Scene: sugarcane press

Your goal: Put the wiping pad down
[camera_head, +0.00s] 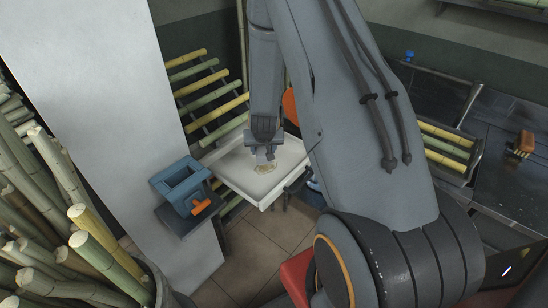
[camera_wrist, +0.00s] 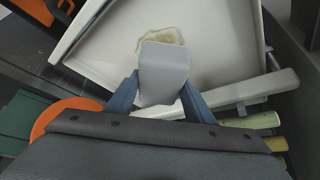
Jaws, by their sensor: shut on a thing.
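My gripper (camera_head: 264,140) points down over a white tray (camera_head: 239,170). In the wrist view its blue fingers (camera_wrist: 163,90) are closed on both sides of a pale grey block, the wiping pad (camera_wrist: 165,65). In the head view the pad is small and mostly hidden by the gripper. The tray (camera_wrist: 230,45) has a raised rim, and a beige wet-looking stain (camera_wrist: 150,37) lies on its floor beside the pad's far end. I cannot tell whether the pad touches the tray floor.
A blue box-shaped holder (camera_head: 180,180) with an orange part stands left of the tray. Sugarcane stalks (camera_head: 210,95) lean on a rack behind it, and more cane (camera_head: 95,245) fills the left foreground. An orange disc (camera_wrist: 62,118) is close to my gripper.

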